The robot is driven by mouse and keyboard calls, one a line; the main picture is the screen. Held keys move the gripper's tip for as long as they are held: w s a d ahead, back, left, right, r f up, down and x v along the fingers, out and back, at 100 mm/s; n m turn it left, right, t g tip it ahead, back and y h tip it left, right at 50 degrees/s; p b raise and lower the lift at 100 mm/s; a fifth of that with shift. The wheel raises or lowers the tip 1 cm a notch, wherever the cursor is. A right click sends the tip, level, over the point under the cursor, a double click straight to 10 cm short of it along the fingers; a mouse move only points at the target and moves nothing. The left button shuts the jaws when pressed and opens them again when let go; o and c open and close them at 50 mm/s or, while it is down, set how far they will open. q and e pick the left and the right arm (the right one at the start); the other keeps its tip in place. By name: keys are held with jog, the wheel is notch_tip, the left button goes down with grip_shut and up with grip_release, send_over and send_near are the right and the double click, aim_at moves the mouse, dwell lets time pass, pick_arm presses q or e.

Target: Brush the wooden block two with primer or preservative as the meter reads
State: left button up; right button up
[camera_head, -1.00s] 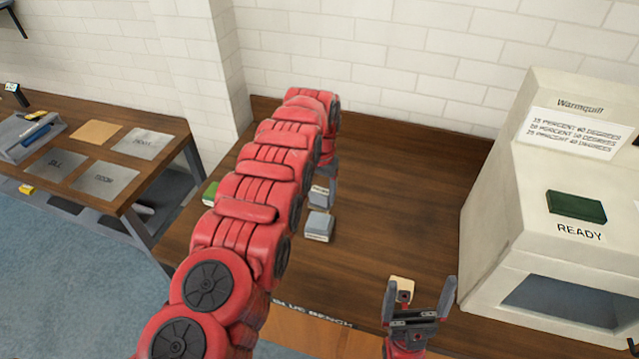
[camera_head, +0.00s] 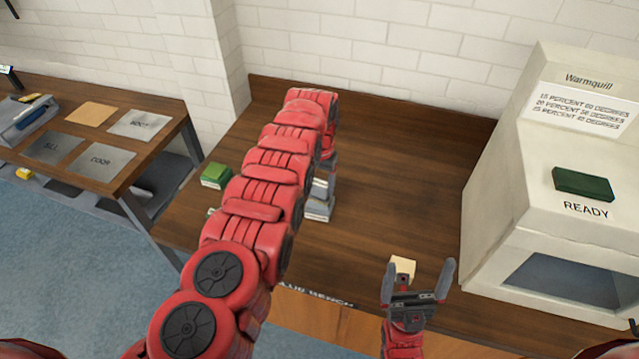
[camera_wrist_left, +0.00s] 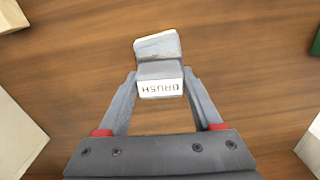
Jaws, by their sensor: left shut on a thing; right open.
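My left gripper (camera_head: 324,192) is low over the dark bench, partly hidden by my red arm. In the left wrist view its fingers are shut on the grey brush (camera_wrist_left: 159,72), whose white label reads BRUSH upside down. The brush (camera_head: 318,208) also shows in the head view, below the fingers. My right gripper (camera_head: 418,280) is open and empty near the bench's front edge. A pale wooden block (camera_head: 402,267) shows between its fingertips in the picture; I cannot tell its number or whether they touch. No meter can be made out.
A white Warmquill machine (camera_head: 490,200) stands at right, with a percent-and-degrees card and a green block (camera_head: 582,184) above READY. A green box (camera_head: 216,175) sits at the bench's left. A side table holds labelled plates (camera_head: 100,161). The bench middle is clear.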

aim_at(319, 184)
pick_arm(q)
jog(key=shift+f+b, duration=0.45)
jog(key=shift+f, duration=0.15)
dwell(1.5)
jog(key=shift+r+p, duration=0.95)
jog(key=shift+r, duration=0.4)
notch_tip(319, 184, up, 2)
jog(key=shift+r+p, duration=0.1)
jog(key=shift+p, duration=0.2)
jog(key=shift+r, duration=1.15)
jog(key=shift+f, duration=0.1)
